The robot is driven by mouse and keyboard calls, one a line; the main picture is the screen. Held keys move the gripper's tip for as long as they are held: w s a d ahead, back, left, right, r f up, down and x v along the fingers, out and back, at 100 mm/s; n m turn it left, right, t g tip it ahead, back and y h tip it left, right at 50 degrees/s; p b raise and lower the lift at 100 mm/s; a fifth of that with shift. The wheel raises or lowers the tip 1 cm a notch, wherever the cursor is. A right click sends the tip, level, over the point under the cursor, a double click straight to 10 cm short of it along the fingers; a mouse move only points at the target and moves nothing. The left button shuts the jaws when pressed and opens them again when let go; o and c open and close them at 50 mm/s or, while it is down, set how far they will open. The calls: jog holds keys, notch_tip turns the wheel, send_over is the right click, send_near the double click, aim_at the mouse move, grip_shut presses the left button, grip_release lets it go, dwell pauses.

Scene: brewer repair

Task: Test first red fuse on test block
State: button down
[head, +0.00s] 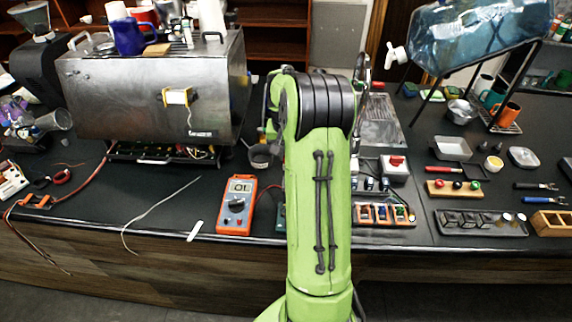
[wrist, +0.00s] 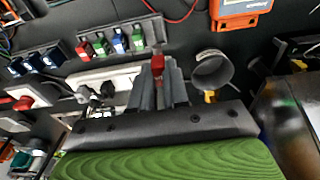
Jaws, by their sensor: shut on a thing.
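My gripper (wrist: 158,76) is shut on a small red piece, the red fuse (wrist: 157,64), whose top shows between the fingertips in the wrist view. A dark block (wrist: 136,48) with red, green and blue fuses stands just beyond the fingertips; the held fuse is apart from it. I cannot tell whether this block is the test block. An orange multimeter (head: 236,205) lies on the counter left of my arm, with a red lead, and its edge shows in the wrist view (wrist: 240,10). In the head view my arm hides the gripper and the held fuse.
A round grey cup (wrist: 212,70) stands right of the fingers in the wrist view. The steel brewer (head: 150,95) stands behind left.

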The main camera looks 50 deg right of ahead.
jog(key=s+a+f+b, duration=0.1)
jog(key=s+a+b, duration=0.1)
jog(key=s+a, duration=0.55)
jog(key=f+b, duration=0.1)
jog(key=f, duration=0.1)
jog(key=f+b, duration=0.1)
jog(key=b, duration=0.1)
jog(key=f+b, duration=0.1)
jog(key=f, duration=0.1)
jog(key=shift+w+a+f, duration=0.1)
jog(key=shift+w+f, duration=0.25)
jog(key=shift+f+b, duration=0.8)
jog(key=shift+b, duration=0.05)
dwell(1.1)
jog(key=shift+r, duration=0.1)
dwell(2.0)
jog(key=shift+r+p, duration=2.1)
jog(key=shift+r, duration=0.35)
